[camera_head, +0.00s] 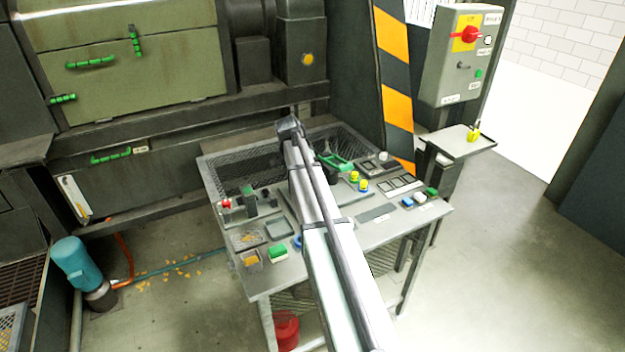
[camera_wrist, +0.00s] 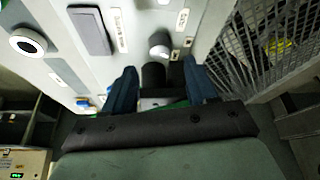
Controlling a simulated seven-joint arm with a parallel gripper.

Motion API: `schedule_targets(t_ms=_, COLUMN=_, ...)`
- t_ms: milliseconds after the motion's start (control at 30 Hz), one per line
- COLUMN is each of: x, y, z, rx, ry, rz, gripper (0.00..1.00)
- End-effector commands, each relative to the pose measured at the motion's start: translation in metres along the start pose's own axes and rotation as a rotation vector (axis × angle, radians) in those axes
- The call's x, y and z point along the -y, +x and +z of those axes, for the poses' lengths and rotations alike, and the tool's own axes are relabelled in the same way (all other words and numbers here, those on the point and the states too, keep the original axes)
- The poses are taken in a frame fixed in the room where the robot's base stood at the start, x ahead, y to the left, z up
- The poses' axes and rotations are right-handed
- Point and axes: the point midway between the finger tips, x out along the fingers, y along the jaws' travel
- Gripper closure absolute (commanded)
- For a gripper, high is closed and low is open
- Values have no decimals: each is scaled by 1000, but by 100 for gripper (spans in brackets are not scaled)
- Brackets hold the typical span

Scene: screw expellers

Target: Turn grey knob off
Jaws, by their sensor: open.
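A short, pale grey knob (camera_wrist: 159,45) stands on the grey panel just ahead of my gripper (camera_wrist: 164,78) in the wrist view. My gripper is open, its dark blue fingers apart with black tips between them. I see nothing held. The fingertips point towards the knob; whether they touch it is unclear. In the head view a pale knob (camera_head: 383,156) at the back right of the console may be the same one. My arm covers the middle of the console there and hides much of the gripper. The knob's turned position is too small to read.
The console (camera_head: 375,232) carries several coloured buttons and switches around the arm. Wire mesh (camera_wrist: 270,45) lies right of the gripper. A grey box with a red switch (camera_head: 467,36) stands at the back right. Floor to the right is clear.

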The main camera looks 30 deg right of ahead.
Motion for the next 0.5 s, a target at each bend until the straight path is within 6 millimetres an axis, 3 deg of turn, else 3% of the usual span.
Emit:
schedule_targets(t_ms=200, x=0, y=34, z=0, rx=1, ry=0, rz=2, gripper=43)
schedule_targets(t_ms=500, x=0, y=56, z=0, rx=1, ry=-1, rz=1, gripper=43)
